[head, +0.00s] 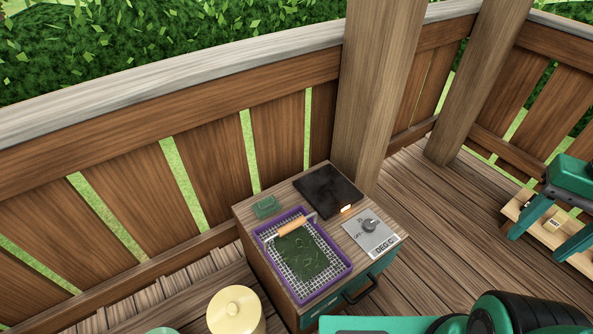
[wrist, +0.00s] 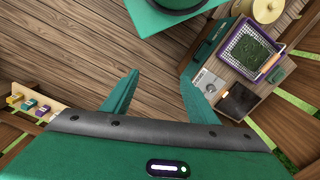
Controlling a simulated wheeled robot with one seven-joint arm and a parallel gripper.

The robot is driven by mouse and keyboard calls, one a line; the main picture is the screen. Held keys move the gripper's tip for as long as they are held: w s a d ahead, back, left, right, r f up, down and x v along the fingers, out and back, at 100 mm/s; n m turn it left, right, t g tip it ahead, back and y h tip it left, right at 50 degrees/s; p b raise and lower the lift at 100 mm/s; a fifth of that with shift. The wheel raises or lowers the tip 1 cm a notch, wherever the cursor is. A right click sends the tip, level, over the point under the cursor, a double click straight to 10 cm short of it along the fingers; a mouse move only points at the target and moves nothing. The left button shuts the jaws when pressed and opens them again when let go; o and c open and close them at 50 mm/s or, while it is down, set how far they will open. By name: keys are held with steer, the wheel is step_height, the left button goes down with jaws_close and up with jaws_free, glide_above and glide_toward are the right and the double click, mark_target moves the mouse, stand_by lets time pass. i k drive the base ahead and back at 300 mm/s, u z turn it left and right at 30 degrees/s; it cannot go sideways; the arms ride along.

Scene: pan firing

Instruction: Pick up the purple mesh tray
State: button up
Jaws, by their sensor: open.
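The purple mesh tray (head: 327,284) has a purple rim and a pale wire grid. It lies on the wooden top of a small cabinet (head: 245,222). In the wrist view the tray (wrist: 227,39) is at the upper right, beyond my fingers. My gripper (wrist: 155,93) is open and empty, well apart from the tray. In the head view my gripper (head: 533,248) is at the far right.
On the cabinet top are a dark plate (head: 328,189), a small green dish (head: 266,206) and a dial panel (head: 371,237). A cream lidded pot (head: 235,312) stands in front. A wooden post (head: 375,100) and railing rise behind. A wooden rack (wrist: 32,106) holds coloured items.

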mark_target(309, 262)
steer(key=z, duration=0.25)
steer(key=k, duration=1.1)
steer(key=u, duration=0.7)
steer(key=i, duration=1.05)
